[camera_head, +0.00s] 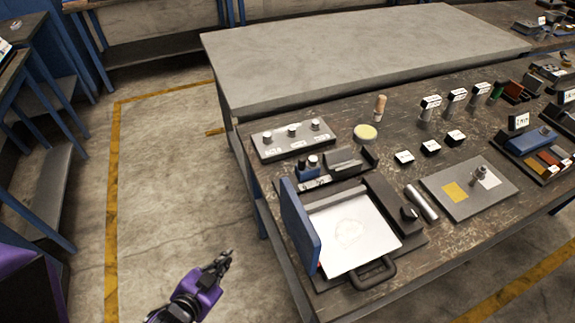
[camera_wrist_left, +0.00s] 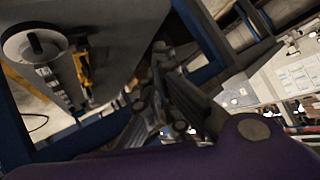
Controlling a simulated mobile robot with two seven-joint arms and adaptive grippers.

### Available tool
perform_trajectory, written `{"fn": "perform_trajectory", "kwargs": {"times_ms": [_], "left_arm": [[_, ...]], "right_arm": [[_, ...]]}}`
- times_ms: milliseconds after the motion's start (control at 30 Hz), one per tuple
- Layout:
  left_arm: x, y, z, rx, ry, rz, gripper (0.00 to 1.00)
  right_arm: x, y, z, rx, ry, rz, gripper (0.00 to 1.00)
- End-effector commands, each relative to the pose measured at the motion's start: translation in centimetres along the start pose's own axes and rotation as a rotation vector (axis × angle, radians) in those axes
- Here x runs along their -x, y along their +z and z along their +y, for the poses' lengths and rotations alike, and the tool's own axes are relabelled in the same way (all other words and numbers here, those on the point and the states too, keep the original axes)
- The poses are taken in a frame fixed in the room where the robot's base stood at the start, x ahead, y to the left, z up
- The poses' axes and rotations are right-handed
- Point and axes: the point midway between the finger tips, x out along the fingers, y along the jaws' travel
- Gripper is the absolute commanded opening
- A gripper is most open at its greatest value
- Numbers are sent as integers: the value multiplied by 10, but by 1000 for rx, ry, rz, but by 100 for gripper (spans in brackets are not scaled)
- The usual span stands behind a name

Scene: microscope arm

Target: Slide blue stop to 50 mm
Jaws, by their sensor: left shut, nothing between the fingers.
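A small blue block (camera_head: 307,172), which looks like the blue stop, sits at the left end of a low dark fixture (camera_head: 345,171) on the workbench in the head view. A white marked strip (camera_head: 314,183) lies along the fixture's front; its marks are too small to read. My left gripper (camera_head: 226,257) is shut and empty. It is over the floor, left of the bench edge and well apart from the block. Its fingers (camera_wrist_left: 158,88) also show in the left wrist view, where I cannot make out the blue stop. My right gripper is not in view.
A tray with a raised blue panel (camera_head: 300,229), white sheet (camera_head: 350,231) and dark handle (camera_head: 374,272) stands in front of the fixture. A grey box with several knobs (camera_head: 292,140) stands behind it. A yellow-topped disc (camera_head: 365,132) and wooden peg (camera_head: 380,107) are nearby.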

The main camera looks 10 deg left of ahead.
Motion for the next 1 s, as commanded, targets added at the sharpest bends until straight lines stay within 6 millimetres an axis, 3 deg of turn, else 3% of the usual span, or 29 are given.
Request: {"fn": "perform_trajectory", "kwargs": {"times_ms": [33, 133, 200, 300, 500, 600, 767, 1000], "left_arm": [[-22, -19, -21, -128, -5, 76, 0], [-54, -78, -61, -435, -28, 279, 0], [-66, -123, -81, -686, -49, 443, 0], [-62, -167, -88, -990, -70, 649, 0], [-40, -191, -72, -1252, -89, 865, 0], [-37, -196, -67, -1282, -98, 897, 0], [-49, -211, -60, -1283, -102, 902, 0], [-83, -244, -39, -1280, -102, 901, 0]], "right_arm": [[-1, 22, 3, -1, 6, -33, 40], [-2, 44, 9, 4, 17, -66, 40], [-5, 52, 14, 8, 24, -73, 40], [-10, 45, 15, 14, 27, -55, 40], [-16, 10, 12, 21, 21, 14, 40], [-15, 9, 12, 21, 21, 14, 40], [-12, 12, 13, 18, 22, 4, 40], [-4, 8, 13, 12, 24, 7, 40]]}}
